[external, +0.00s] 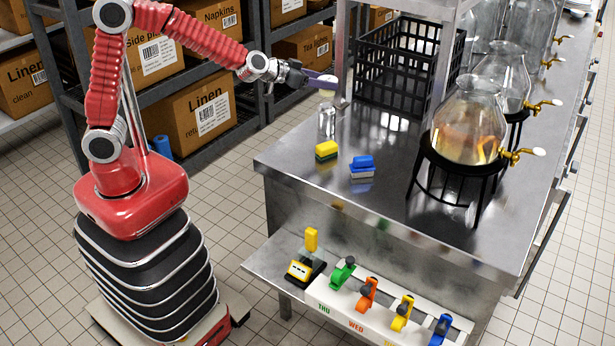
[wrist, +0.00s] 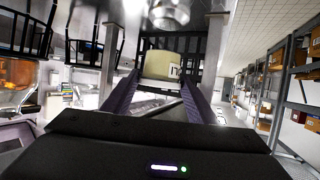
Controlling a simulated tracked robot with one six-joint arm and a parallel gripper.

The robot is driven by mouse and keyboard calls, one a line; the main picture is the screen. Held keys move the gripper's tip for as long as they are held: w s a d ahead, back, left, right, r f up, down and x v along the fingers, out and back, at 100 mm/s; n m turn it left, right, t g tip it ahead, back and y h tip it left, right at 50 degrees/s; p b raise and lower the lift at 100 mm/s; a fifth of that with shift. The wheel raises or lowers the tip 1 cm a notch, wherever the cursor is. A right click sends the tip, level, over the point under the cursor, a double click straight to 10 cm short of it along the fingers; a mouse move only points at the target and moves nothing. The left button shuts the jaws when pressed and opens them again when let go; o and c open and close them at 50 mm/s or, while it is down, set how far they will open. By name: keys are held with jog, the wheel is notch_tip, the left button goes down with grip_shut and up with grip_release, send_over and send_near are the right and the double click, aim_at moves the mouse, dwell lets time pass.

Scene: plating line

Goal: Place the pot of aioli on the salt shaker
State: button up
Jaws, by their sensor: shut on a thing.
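The pot of aioli (wrist: 162,66) is a small pale cream pot with a dark-lettered label. My gripper (wrist: 168,88) is shut on it, with purple fingers on either side. In the external view the pot (external: 327,93) shows at the fingertips, above the table's far-left part. The salt shaker (external: 327,123) is a small clear glass shaker standing upright on the steel table, directly below the pot in that view. I cannot tell whether pot and shaker touch. I cannot make out the shaker in the wrist view.
A black crate (external: 400,65) and a metal post (external: 441,75) stand behind. A glass dispenser (external: 467,125) stands right on a black stand.

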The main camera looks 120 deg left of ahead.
aim_at(320, 91)
jog(key=shift+f, duration=2)
jog(key=shift+f, duration=0.1)
jog(key=o, duration=1.1)
jog(key=shift+s+d+r, duration=0.1)
jog(key=shift+d+r, duration=0.05)
jog(key=shift+r, duration=0.05)
jog(key=v, duration=1.1)
jog(key=shift+s+d, duration=0.2)
jog(key=shift+d, duration=0.05)
